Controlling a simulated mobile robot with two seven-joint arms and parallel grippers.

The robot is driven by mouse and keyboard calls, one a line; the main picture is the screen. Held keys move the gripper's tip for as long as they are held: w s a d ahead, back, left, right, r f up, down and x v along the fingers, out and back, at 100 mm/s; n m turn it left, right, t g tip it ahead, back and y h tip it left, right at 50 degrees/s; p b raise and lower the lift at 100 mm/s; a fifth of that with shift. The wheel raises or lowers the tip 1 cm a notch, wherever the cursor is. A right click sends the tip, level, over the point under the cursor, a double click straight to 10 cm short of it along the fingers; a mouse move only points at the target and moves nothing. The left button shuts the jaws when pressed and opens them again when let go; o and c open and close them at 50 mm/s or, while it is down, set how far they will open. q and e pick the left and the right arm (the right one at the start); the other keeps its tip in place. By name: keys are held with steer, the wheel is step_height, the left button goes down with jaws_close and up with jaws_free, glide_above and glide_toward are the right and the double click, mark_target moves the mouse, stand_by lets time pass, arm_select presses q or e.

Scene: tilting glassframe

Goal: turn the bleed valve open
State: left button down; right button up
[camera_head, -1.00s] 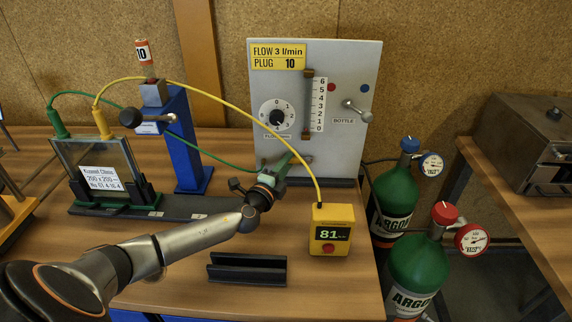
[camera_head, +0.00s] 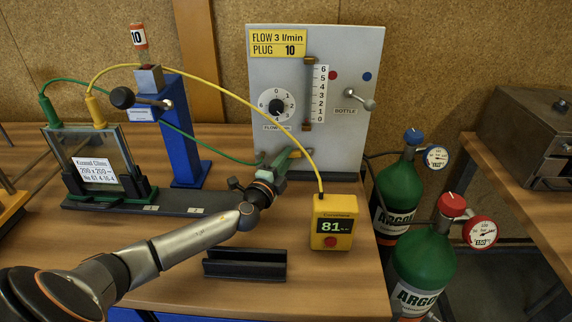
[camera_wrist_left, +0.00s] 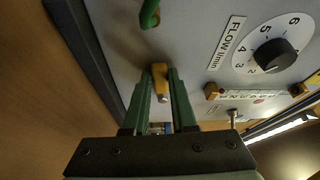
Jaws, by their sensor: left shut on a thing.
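The bleed valve's yellow handle (camera_wrist_left: 159,74) stands out from the lower part of the grey panel, and a bit of it shows in the head view (camera_head: 297,153). My left gripper (camera_head: 283,163) reaches the panel's lower left. In the wrist view its green fingers (camera_wrist_left: 161,92) are shut on the handle, one on each side. The valve's body and mount are mostly hidden by the fingers. My right gripper is in neither view.
The panel (camera_head: 345,145) carries a flow dial (camera_head: 277,104) and a bottle lever (camera_head: 358,98). A yellow meter (camera_head: 334,222) reading 81 and a black rail (camera_head: 245,268) are nearby. A glass frame (camera_head: 93,165) stands left; argon bottles (camera_head: 399,188) stand right. Hoses cross above my arm.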

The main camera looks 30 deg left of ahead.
mark_target(292, 139)
arm_select(q)
steer(key=c, duration=0.7)
jaws_free()
steer(key=shift+r, duration=0.15)
steer(key=shift+r+p, duration=0.3)
steer(key=shift+r, duration=0.05)
step_height(292, 139, up, 3)
steer(key=shift+f+p, duration=0.1)
steer(key=shift+p, duration=0.6)
steer(key=s+d+r, duration=0.2)
steer(key=s+r, duration=0.1)
steer(key=s, duration=0.1)
steer(key=s+d+r+p, duration=0.1)
steer(key=s+d+r, duration=0.2)
steer(key=s, duration=0.1)
steer(key=s+d+r, duration=0.2)
steer(key=s+r, duration=0.1)
steer(key=shift+s+d+r+p, duration=0.15)
steer(key=shift+s+d+p, duration=0.15)
steer(key=shift+s+p, duration=0.1)
